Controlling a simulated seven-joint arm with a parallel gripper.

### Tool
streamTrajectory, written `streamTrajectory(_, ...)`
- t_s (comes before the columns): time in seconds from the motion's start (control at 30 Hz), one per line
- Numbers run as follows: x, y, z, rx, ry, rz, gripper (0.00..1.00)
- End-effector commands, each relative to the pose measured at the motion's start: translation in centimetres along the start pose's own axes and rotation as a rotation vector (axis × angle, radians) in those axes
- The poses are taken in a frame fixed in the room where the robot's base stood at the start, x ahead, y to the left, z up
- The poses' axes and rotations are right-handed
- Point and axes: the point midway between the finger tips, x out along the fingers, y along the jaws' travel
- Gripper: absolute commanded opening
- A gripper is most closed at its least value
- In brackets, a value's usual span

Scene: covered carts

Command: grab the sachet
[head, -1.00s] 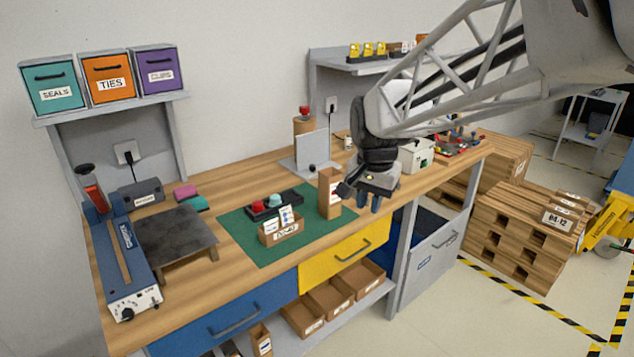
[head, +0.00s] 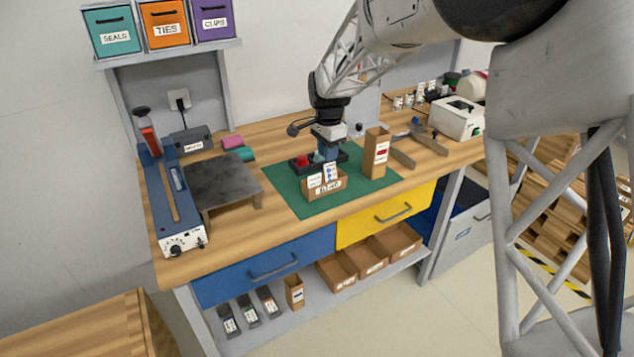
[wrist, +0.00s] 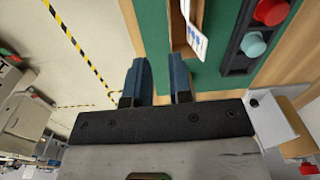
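The sachets are white with printed marks and stand upright in a small open cardboard box (head: 326,189) on the green mat. One sachet (head: 315,181) is at the left and one with blue marks (head: 330,173) at the right. In the wrist view the blue-marked sachet (wrist: 195,40) leans out of the box (wrist: 178,25), ahead of the right finger. My gripper (head: 328,152) points down just behind and above the box. In the wrist view its blue fingers (wrist: 157,62) are apart with nothing between them. Whether a finger touches the sachet cannot be told.
A black holder with red and teal buttons (wrist: 252,44) lies behind the box. A tall cardboard box (head: 376,153) stands close at the right. The green mat (head: 290,198) is bare at the left. A dark platform (head: 222,183) and blue sealer (head: 172,205) stand farther left.

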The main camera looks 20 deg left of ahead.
Motion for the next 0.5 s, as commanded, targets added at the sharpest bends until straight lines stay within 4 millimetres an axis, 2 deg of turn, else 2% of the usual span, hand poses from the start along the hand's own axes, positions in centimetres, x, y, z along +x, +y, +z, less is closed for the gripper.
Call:
streamTrajectory(0.1,1.7,-2.4,0.8,0.027,-0.004,0.009,0.2)
streamTrajectory(0.2,2.4,-3.5,1.3,0.043,-0.005,0.013,0.2)
streamTrajectory(0.5,3.0,-4.3,1.6,0.056,-0.006,0.016,0.2)
